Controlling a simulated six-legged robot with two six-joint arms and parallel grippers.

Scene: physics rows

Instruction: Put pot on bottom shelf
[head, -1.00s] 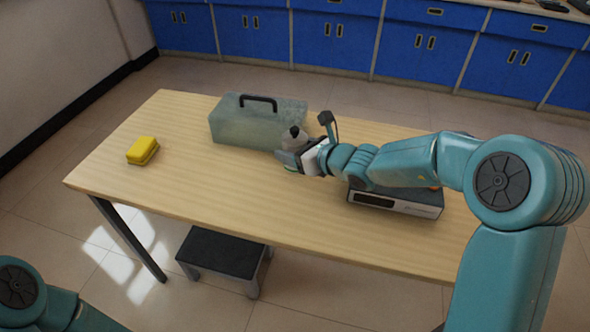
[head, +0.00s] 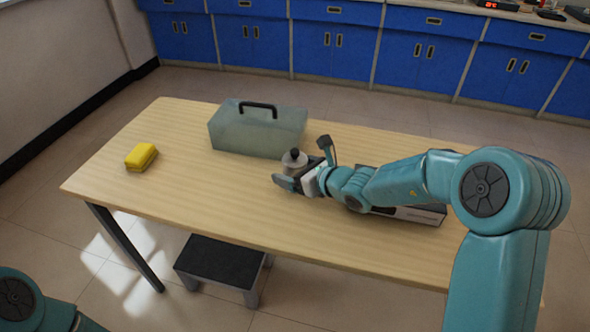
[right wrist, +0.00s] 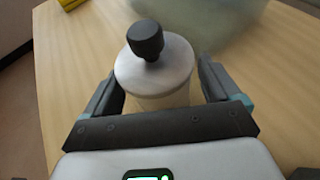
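The pot (head: 293,162) is small and pale grey, with a lid and a black knob. It is upright, in front of the translucent box in the head view. The pot also shows in the right wrist view (right wrist: 160,72), between the two fingers. My right gripper (head: 290,176) is around the pot and seems shut on its body under the lid; the exact contact is partly hidden. Whether the pot touches the tabletop I cannot tell. Of my left arm only a part shows at the lower left; its gripper is out of view. No shelf is recognisable.
On the wooden table (head: 190,205) stand a translucent box (head: 240,136) with a black handle, a yellow sponge (head: 141,156) and a grey device (head: 425,214), partly under my right arm. A dark step stool (head: 220,261) stands below the front edge. The front left tabletop is clear.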

